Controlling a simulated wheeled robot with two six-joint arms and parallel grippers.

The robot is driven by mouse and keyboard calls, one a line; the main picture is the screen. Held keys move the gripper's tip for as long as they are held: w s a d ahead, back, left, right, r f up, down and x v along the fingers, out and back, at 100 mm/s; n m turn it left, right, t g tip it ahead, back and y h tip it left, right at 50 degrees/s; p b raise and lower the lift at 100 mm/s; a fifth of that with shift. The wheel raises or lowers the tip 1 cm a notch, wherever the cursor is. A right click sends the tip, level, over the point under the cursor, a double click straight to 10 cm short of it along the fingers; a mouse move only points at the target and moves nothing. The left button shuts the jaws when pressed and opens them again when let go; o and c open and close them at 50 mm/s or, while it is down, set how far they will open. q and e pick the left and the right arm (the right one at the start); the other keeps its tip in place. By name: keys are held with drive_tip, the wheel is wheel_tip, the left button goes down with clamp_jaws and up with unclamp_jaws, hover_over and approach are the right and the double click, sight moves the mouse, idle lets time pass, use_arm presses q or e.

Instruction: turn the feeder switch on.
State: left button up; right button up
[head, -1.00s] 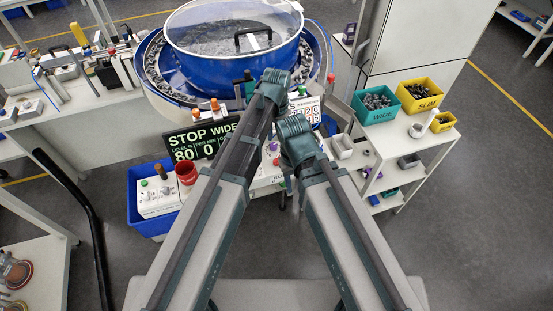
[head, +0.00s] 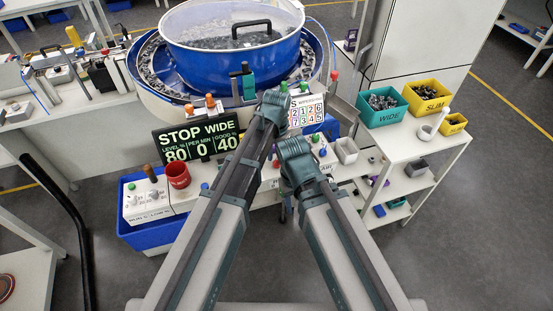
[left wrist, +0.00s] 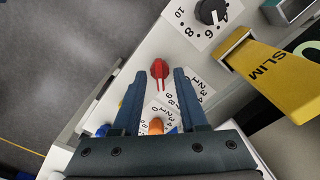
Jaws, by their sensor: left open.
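My left gripper (left wrist: 159,74) is open in the left wrist view. Its two dark fingers straddle a red knob (left wrist: 159,69) with a narrow pointer on a white panel, and I see no grip on it. I cannot read a label there, so I cannot tell whether this is the feeder switch. In the head view my arms cover the middle of the bench, and I cannot make out either set of fingers. The display (head: 197,139) reads STOP WIDE, with level 80 and per minute 0. The blue feeder bowl (head: 228,58) stands behind it.
A black dial (left wrist: 210,11) and a yellow SLIM part (left wrist: 262,62) lie near the gripper in the left wrist view. A red cup (head: 178,176) stands beside a white control box (head: 146,202). WIDE (head: 388,116) and SLIM (head: 428,105) bins stand on the right shelf.

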use_arm(q)
clamp_jaws()
drive_tip(key=shift+m, duration=0.4)
drive_tip(key=m, duration=0.8)
drive_tip(key=shift+m, duration=0.3)
drive_tip(key=m, duration=0.4)
drive_tip(key=shift+m, duration=2.2)
